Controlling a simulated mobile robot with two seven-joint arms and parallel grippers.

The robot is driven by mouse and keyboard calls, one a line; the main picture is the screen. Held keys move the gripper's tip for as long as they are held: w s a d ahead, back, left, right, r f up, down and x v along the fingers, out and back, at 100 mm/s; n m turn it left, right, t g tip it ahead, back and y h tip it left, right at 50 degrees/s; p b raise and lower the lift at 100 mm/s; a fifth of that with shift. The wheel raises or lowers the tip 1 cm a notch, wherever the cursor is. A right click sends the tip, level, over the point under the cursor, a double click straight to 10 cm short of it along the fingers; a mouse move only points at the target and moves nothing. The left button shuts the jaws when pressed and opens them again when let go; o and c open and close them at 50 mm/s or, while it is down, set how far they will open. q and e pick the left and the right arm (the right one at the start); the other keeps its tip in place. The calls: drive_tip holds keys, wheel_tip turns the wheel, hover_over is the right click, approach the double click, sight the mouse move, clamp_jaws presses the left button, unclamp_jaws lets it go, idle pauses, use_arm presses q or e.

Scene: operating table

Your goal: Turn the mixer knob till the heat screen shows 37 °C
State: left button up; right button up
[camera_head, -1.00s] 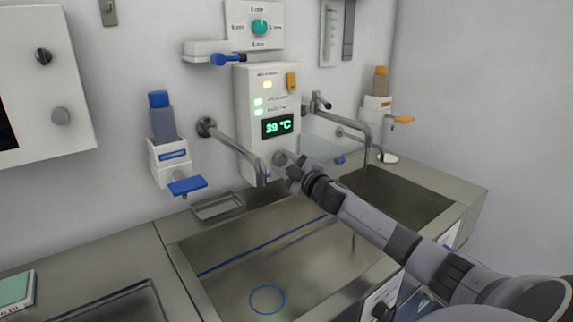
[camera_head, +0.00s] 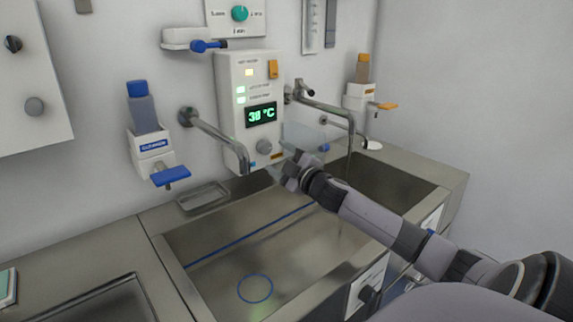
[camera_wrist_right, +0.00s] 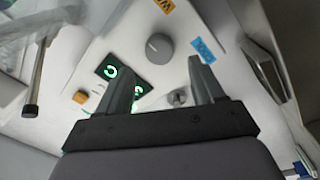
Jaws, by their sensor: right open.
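The heat screen (camera_head: 261,115) on the white wall panel (camera_head: 232,82) glows green and appears to read 38 °C. The grey mixer knob (camera_head: 264,146) sits just below the screen. In the right wrist view the round knob (camera_wrist_right: 160,47) lies between an orange label and a blue label. My right gripper (camera_head: 283,172) is below and slightly right of the knob, apart from it. In the right wrist view its two fingers (camera_wrist_right: 160,64) are spread and empty, with the knob showing just past the gap between their tips. My left gripper is not in view.
A steel sink (camera_head: 240,265) lies under the panel. A left spout (camera_head: 218,138) and a right spout (camera_head: 330,108) flank the panel closely. A blue-topped dispenser (camera_head: 150,140) hangs further left, and an orange-topped one (camera_head: 363,90) stands at right.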

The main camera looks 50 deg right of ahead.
drive_tip(key=shift+s+a, duration=0.2)
drive_tip(key=shift+s, duration=1.1)
